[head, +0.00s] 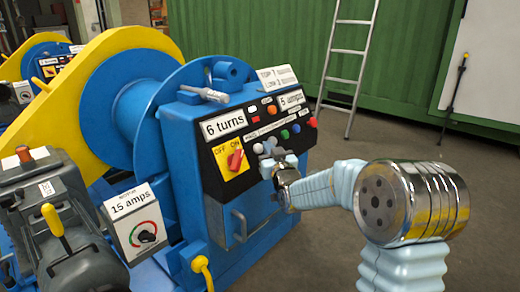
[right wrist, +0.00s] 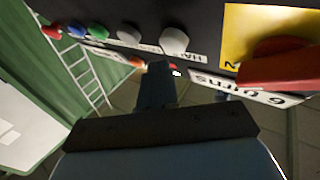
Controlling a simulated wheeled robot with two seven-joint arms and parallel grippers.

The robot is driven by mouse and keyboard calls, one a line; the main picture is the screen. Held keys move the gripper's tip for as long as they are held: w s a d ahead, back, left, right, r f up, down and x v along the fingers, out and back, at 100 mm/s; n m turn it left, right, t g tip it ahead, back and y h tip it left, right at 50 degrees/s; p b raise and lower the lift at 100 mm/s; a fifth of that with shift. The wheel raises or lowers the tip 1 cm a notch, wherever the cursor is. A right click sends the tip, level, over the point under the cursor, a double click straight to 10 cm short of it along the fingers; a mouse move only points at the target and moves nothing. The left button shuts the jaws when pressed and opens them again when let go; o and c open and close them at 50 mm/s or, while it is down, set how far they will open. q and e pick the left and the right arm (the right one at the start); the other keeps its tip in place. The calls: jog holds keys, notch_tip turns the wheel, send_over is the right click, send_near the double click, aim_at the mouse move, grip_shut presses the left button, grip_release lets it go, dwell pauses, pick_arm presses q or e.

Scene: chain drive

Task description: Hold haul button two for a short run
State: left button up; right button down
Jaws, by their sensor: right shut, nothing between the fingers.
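The blue winch housing carries a black control panel (head: 218,155) with a row of round buttons: white (head: 258,148), grey, green (head: 284,134), blue (head: 296,129) and red (head: 312,122). My right gripper (head: 269,153) is at the panel just by the white and grey buttons, partly covering them. In the right wrist view, its shut, empty fingers (right wrist: 158,72) point at the panel near the white button (right wrist: 174,41) and grey button (right wrist: 129,35). I cannot tell whether the tip touches or presses a button. Which button is number two is not readable. My left gripper is out of view.
A red switch (head: 235,160) on a yellow plate is left of the buttons. A sign reads "6 turns" (head: 223,124), another "5 amps" (head: 291,99). A "15 amps" dial box (head: 138,222) stands front left.

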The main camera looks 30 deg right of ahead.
jog(key=s, duration=0.1)
jog(key=s+d+r, duration=0.1)
jog(key=s+r, duration=0.1)
jog(key=s, duration=0.1)
jog(key=shift+s+d+r+p, duration=0.1)
jog(key=shift+d+r+p, duration=0.05)
jog(key=shift+d+p, duration=0.2)
dwell(0.3)
